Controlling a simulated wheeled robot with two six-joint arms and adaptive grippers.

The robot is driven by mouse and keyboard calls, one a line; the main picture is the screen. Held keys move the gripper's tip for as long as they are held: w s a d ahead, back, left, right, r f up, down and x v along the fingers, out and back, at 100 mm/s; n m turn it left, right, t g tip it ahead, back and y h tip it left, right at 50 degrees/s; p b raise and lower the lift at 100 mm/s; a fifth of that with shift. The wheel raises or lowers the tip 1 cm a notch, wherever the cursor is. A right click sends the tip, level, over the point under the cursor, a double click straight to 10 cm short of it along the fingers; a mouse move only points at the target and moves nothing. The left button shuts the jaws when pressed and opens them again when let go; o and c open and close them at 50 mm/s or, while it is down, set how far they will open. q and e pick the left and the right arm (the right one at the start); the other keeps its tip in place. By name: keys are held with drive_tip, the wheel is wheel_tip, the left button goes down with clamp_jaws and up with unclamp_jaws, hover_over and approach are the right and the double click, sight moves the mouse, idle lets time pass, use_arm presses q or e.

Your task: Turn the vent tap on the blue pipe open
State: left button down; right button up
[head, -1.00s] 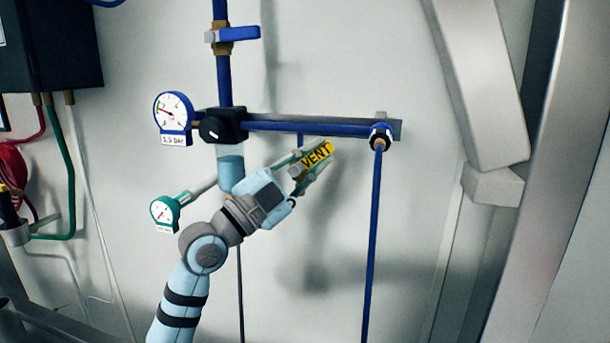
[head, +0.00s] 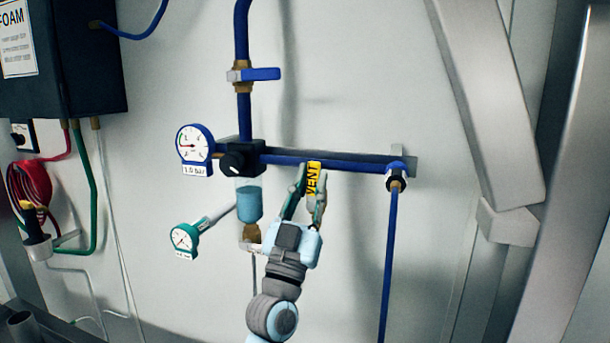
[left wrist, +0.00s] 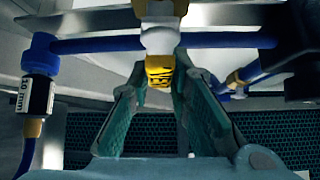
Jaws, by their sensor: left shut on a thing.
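The blue pipe (head: 350,160) runs across the wall. The vent tap's yellow lever (head: 314,177), lettered VENT, hangs just below it, its long side close to upright. My left gripper (head: 309,186) comes from below, with a finger on each side of the lever, and is shut on it. In the left wrist view the yellow lever (left wrist: 160,72) sits between the tips of the left gripper (left wrist: 161,80), under a pale round part and the blue pipe (left wrist: 95,45). The fingers hide part of the lever. My right gripper is not in view.
A round gauge (head: 195,143), labelled 1.0 bar, and a black knob (head: 238,161) stand left of the tap. A second, green gauge (head: 184,238) is lower left. A blue-handled valve (head: 255,74) is above. A blue hose (head: 388,260) hangs at the right.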

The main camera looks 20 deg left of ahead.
use_arm(q)
drive_tip(key=shift+a+r+n+y+p, duration=0.1)
drive_tip(key=shift+n+y+p, duration=0.05)
drive_tip(key=shift+n+y, duration=0.35)
drive_tip(key=shift+a+r+n+y+p, duration=0.1)
drive_tip(key=shift+n+y+p, duration=0.05)
drive_tip(key=shift+n+y, duration=0.35)
drive_tip(key=c, duration=1.5)
unclamp_jaws()
drive_tip(key=shift+f, duration=0.15)
wheel_tip(320, 180, up, 10)
